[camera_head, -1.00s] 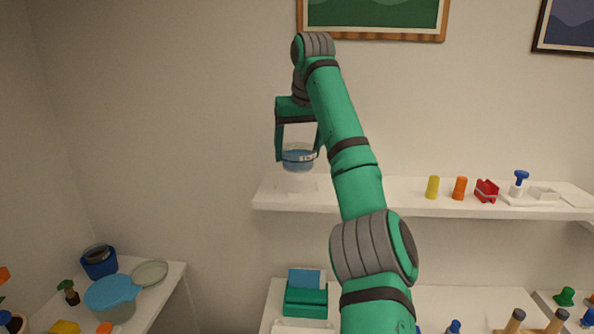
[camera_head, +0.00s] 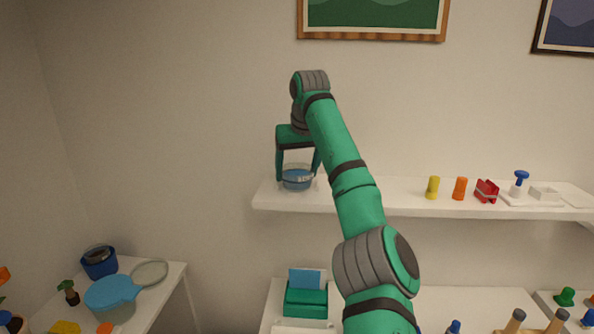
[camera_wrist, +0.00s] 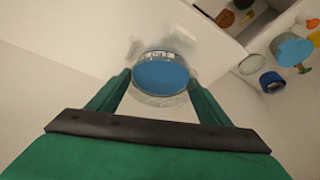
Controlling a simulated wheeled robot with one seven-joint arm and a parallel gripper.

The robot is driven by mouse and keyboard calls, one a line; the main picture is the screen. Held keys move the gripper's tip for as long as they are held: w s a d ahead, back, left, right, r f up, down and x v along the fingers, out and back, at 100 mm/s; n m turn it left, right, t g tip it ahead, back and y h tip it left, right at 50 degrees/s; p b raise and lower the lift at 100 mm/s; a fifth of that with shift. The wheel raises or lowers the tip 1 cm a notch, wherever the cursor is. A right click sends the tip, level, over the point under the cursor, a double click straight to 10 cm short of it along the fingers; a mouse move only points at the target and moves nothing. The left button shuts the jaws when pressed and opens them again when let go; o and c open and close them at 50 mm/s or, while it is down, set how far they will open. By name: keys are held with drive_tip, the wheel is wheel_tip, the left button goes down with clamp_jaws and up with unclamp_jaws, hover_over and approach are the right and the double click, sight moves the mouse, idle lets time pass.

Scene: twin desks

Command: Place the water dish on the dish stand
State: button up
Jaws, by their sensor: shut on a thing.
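The water dish (camera_head: 297,182) is a small clear round dish with blue water in it. It is at the left end of the wall shelf, between the fingers of my gripper (camera_head: 297,180). In the wrist view the dish (camera_wrist: 162,77) sits between the fingertips of my gripper (camera_wrist: 160,84), which is shut on it. The dish stand (camera_wrist: 179,35) shows in the wrist view as pale white pieces on the shelf just beyond the dish. In the head view the stand is hidden behind the dish. I cannot tell whether the dish touches the stand.
The white wall shelf (camera_head: 370,200) carries a yellow piece (camera_head: 432,188), an orange piece (camera_head: 460,188), a red holder (camera_head: 486,191) and a blue-topped stamp (camera_head: 520,184) farther right. A left desk holds a blue-lidded bowl (camera_head: 112,291) and a blue pot (camera_head: 99,262).

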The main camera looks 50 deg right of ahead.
drive_tip(key=shift+f, duration=0.2)
drive_tip(key=o, duration=1.3)
drive_tip(key=shift+r, duration=0.1)
drive_tip(key=v, duration=1.2)
drive_tip(key=shift+d+r, duration=0.1)
